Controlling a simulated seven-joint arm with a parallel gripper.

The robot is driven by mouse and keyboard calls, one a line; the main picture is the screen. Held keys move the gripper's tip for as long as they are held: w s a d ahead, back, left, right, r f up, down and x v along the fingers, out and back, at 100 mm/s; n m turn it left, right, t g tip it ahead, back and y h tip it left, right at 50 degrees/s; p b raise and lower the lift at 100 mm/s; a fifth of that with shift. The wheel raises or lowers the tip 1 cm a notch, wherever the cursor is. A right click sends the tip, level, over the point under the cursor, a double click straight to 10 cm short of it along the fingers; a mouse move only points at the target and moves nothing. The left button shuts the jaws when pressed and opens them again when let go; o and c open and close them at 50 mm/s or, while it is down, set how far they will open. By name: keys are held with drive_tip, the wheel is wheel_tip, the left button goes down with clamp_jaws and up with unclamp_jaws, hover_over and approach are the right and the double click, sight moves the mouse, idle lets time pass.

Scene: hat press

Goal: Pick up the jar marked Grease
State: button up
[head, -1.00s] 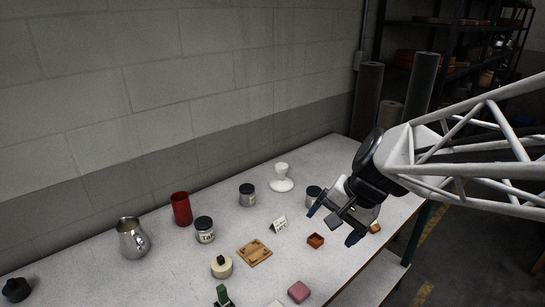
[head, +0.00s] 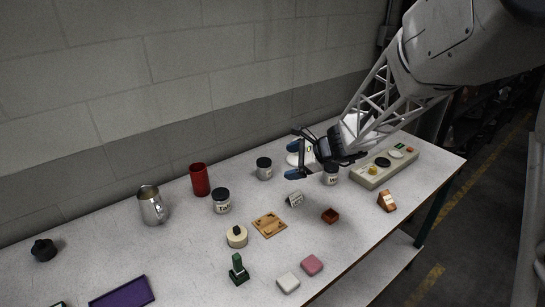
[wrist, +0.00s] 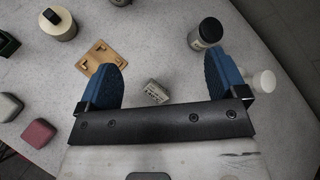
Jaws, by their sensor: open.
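Three dark-lidded jars stand upright on the table. The jar (head: 264,168) at the back middle has a label too small to read in the head view. Another jar (head: 221,200) has a label starting "Ta", and a third jar (head: 331,174), just beyond my gripper's wrist, has a label that seems to start with "Wa". No label reading Grease is legible. My gripper (head: 296,160) is open and empty above the table, right of the back middle jar. In the wrist view, one jar (wrist: 207,32) shows beyond the right blue finger of my gripper (wrist: 167,65), apart from it.
A red cup (head: 200,180) and metal pitcher (head: 152,205) stand left. A white stand (wrist: 265,82) is near the right finger. A button panel (head: 385,168) is right.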

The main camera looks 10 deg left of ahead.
sight(270, 166)
drive_tip(key=w+a+f+m+t, duration=0.1)
drive_tip(key=w+f+m, duration=0.1)
drive_tip(key=w+f, duration=0.2)
drive_tip(key=w+a+f+m+t+y, duration=0.1)
drive_tip(key=w+a+f+m, duration=0.1)
drive_tip(key=w+f+m, duration=0.1)
drive_tip(key=w+a+f+m+t, duration=0.1)
drive_tip(key=w+a+f+m, duration=0.1)
drive_tip(key=w+f, duration=0.3)
drive_tip(key=shift+w+a+m, duration=0.25)
drive_tip(key=shift+w+m, duration=0.25)
drive_tip(key=shift+w, duration=0.1)
drive_tip(key=shift+f, duration=0.1)
drive_tip(key=shift+x, duration=1.25)
drive_tip(key=shift+a, duration=0.15)
drive_tip(key=shift+w+x, duration=0.25)
drive_tip(key=shift+x, duration=2.25)
drive_tip(key=c, duration=1.2)
